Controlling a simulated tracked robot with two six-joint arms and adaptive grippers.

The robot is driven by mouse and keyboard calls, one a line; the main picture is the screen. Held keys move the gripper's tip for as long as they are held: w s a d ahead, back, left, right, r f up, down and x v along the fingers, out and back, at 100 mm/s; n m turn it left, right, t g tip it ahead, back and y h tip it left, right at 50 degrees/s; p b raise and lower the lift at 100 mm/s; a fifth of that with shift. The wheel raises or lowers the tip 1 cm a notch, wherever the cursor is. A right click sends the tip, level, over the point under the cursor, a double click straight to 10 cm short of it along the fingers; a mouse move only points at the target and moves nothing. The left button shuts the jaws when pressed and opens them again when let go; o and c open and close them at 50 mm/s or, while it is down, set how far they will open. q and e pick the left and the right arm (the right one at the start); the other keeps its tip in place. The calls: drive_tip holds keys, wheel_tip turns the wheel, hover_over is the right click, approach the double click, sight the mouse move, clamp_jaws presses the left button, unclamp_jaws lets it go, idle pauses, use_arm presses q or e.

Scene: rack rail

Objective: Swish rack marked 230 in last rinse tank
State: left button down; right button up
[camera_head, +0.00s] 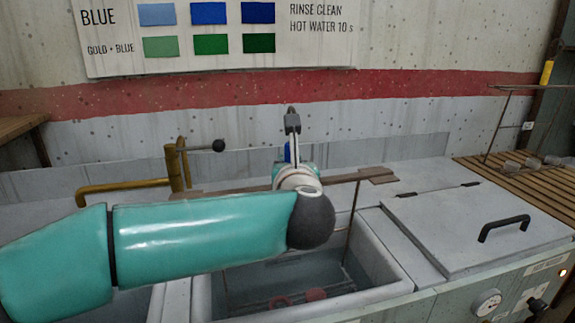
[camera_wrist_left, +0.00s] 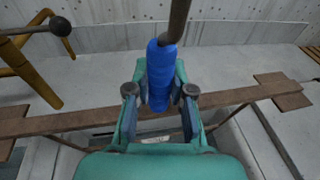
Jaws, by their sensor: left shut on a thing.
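My left gripper (camera_wrist_left: 160,95) is shut on the blue grip (camera_wrist_left: 160,70) of a rack, seen in the left wrist view. In the head view a sliver of the blue grip (camera_head: 288,152) shows behind my teal left arm. The rack's flat brown crossbar (camera_head: 345,178) spans the open tank (camera_head: 375,258), its end plates at or near the rim level; contact is unclear. Thin rods hang from the bar into the tank, where reddish round pieces (camera_head: 315,294) show low down. A small pale tag (camera_wrist_left: 155,140) is unreadable, so the number 230 cannot be confirmed. My right gripper is out of view.
A brass tap (camera_head: 178,165) with a black-knobbed lever stands left of the bar. A closed lid (camera_head: 470,222) with a black handle is at the right. Beyond it is a slatted wooden board (camera_head: 525,185) holding small glasses. A colour chart hangs behind.

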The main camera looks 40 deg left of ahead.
use_arm(q)
drive_tip(key=r+p, duration=0.3)
drive_tip(key=r, duration=0.2)
drive_tip(key=r+p, duration=0.4)
drive_tip(key=r, duration=0.2)
drive_tip(key=s+d+r+p, duration=0.1)
drive_tip(key=r+p, duration=0.3)
drive_tip(key=r, duration=0.2)
drive_tip(key=shift+s, duration=0.1)
idle(0.6)
